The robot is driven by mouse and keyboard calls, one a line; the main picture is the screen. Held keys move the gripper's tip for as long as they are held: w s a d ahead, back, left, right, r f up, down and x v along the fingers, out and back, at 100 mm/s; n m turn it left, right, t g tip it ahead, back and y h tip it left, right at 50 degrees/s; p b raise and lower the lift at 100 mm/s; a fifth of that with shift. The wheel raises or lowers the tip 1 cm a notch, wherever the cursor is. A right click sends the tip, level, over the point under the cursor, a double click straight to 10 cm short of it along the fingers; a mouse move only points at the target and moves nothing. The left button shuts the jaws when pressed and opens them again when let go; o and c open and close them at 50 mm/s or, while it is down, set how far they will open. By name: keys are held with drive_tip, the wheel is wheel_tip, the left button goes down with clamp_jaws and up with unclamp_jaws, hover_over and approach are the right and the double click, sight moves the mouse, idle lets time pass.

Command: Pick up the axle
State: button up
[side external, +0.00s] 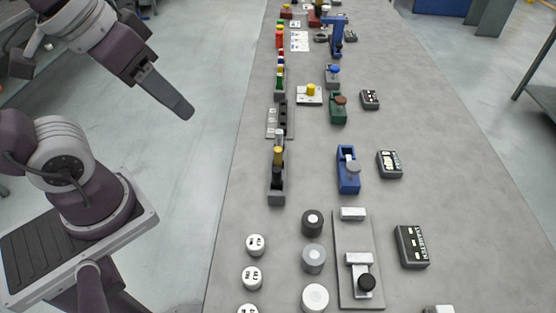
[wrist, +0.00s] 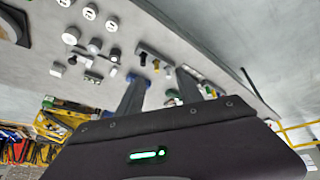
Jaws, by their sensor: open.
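I cannot tell for certain which thing is the axle; the objects are small in both views. My gripper (side external: 180,106) hangs in the air left of the long grey table (side external: 225,250) in the side view, over the floor and apart from everything. In the wrist view its two dark fingers (wrist: 160,76) stand apart with nothing between them. The table shows tilted beyond them, with its small objects at a distance.
A dark narrow rack (side external: 276,180) holds upright cylinders. A blue fixture (side external: 348,168), a green fixture (side external: 338,110) and a grey plate with a clamp (side external: 352,230) stand on the table. Several round pieces (side external: 313,258) stand at the front. Bare table lies along both edges.

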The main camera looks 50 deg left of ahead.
drive_tip(key=w+d+f+n+g, duration=0.1)
drive_tip(key=w+f+n+g, duration=0.2)
drive_tip(key=w, duration=0.5)
drive_tip(key=n+t+y, duration=0.1)
drive_tip(key=n+y, duration=0.2)
drive_tip(key=n, duration=0.2)
hover_over(278, 150)
drive_tip(key=s+d, duration=0.1)
drive_tip(key=f, duration=1.2)
drive_tip(key=shift+s+d+f, duration=0.15)
drive_tip(key=shift+d+f, duration=0.05)
drive_tip(key=shift+f, duration=0.15)
drive_tip(key=x, duration=0.7)
drive_tip(key=shift+s, duration=0.15)
clamp_jaws()
